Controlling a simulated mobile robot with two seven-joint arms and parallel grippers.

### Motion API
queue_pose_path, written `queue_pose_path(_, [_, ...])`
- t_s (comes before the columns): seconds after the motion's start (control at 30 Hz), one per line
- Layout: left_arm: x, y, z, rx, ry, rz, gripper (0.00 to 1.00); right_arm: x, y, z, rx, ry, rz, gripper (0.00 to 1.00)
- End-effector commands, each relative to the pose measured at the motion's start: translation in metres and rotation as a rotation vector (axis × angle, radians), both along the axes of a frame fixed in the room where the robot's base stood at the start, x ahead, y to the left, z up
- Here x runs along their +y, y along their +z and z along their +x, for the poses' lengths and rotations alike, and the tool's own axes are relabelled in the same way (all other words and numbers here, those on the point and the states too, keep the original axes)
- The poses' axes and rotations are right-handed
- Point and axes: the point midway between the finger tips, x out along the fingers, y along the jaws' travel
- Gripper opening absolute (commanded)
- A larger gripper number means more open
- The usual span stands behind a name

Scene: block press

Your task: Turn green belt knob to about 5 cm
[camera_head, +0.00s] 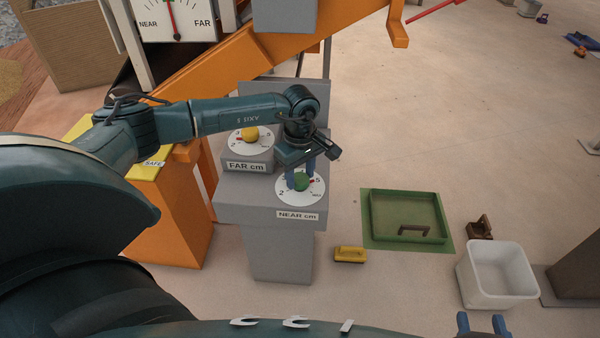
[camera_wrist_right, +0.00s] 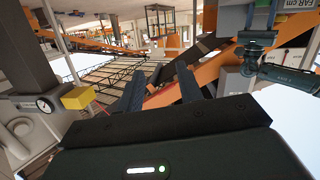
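The green knob (camera_head: 301,182) is on a white dial on the low grey block, above the NEAR cm label (camera_head: 297,215). A 2 shows at the dial's left and a 5 at its upper right. A bit of red shows at the knob's right side, towards the 5. My left gripper (camera_head: 301,174) points down from above, with its blue fingers against two sides of the knob and partly covering it. My right gripper (camera_head: 482,324) is at the bottom edge of the head view, fingers apart and empty; its fingers also show in the right wrist view (camera_wrist_right: 160,92).
A yellow knob (camera_head: 250,134) is on the FAR cm dial behind. An orange frame (camera_head: 190,80) and a NEAR/FAR gauge (camera_head: 178,22) stand at the back. A green tray (camera_head: 376,222), yellow block (camera_head: 350,255) and white bin (camera_head: 497,274) are on the floor at right.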

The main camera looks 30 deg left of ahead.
Motion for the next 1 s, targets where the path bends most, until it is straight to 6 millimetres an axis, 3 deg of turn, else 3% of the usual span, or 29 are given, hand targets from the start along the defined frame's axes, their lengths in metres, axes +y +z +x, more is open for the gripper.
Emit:
queue_pose_path(0.2, [0.000, 0.000, 0.000, 0.000, 0.000, 0.000, 0.62, -0.001, 0.001, 0.000, -0.002, -0.001, -0.002, 0.36])
queue_pose_path(0.57, [0.000, 0.009, 0.001, -0.001, 0.001, 0.001, 0.62, -0.001, 0.002, 0.000, 0.004, -0.002, -0.002, 0.36])
queue_pose_path(1.0, [0.000, 0.100, 0.001, -0.003, 0.001, 0.001, 0.62, -0.005, 0.002, -0.007, 0.148, -0.011, -0.010, 0.36])
